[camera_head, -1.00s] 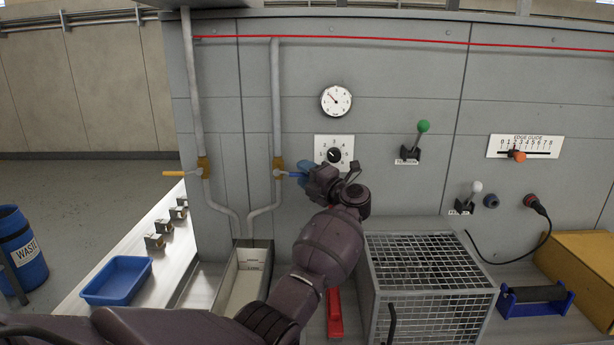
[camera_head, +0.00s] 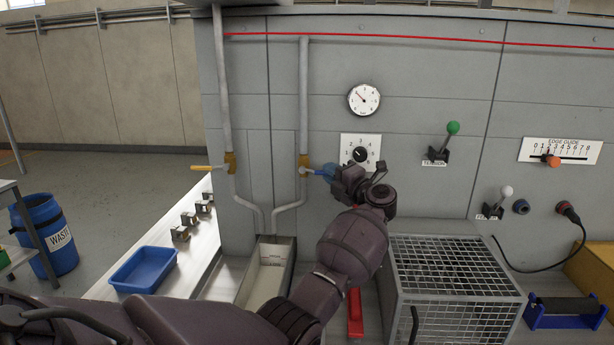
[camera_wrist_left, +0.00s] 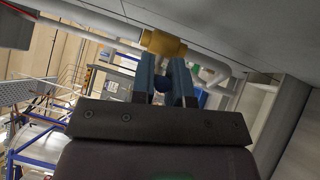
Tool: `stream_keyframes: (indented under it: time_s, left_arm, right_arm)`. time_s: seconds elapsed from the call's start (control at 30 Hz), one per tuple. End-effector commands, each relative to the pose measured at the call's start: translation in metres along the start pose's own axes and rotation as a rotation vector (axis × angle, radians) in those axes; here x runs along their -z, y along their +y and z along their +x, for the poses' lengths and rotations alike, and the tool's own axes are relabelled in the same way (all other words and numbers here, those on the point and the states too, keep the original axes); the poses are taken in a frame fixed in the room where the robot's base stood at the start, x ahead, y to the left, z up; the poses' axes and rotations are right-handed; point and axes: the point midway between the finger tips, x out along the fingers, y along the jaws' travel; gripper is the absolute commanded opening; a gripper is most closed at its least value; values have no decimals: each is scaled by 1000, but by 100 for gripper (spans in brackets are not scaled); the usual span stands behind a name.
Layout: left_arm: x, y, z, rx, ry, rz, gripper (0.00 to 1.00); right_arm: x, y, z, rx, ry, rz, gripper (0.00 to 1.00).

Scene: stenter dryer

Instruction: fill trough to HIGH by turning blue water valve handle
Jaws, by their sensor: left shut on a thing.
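The blue water valve handle (camera_wrist_left: 162,84) sits between the two fingers of my left gripper (camera_wrist_left: 163,80) in the left wrist view, beside the brass valve body (camera_wrist_left: 163,43). In the head view, my left gripper (camera_head: 328,172) is shut on the handle at the right of the brass valve (camera_head: 304,161); the fingers hide most of the handle. The cream trough (camera_head: 265,278) stands below the pipe outlets. My right gripper is not in view.
A yellow-handled valve (camera_head: 207,168) is on the pipe to the left. A dial panel (camera_head: 360,154) and round gauge (camera_head: 364,99) are on the wall above my gripper. A wire cage (camera_head: 455,275) stands right of my arm, a blue tray (camera_head: 144,270) left of the trough.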

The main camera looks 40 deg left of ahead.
Motion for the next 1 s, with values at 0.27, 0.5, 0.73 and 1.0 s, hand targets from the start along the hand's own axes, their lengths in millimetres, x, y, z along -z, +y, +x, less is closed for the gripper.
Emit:
stream_keyframes:
  time_s: [0.27,0.5,0.73,1.0]
  left_arm:
    - [0,4,0,22,6,-22,0]
    - [-1,23,5,196,55,-194,0]
    - [0,26,7,253,72,-252,0]
    - [1,30,9,282,80,-282,0]
  right_arm:
    - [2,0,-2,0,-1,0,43]
    - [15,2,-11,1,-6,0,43]
    - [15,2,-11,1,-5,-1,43]
    - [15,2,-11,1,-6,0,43]
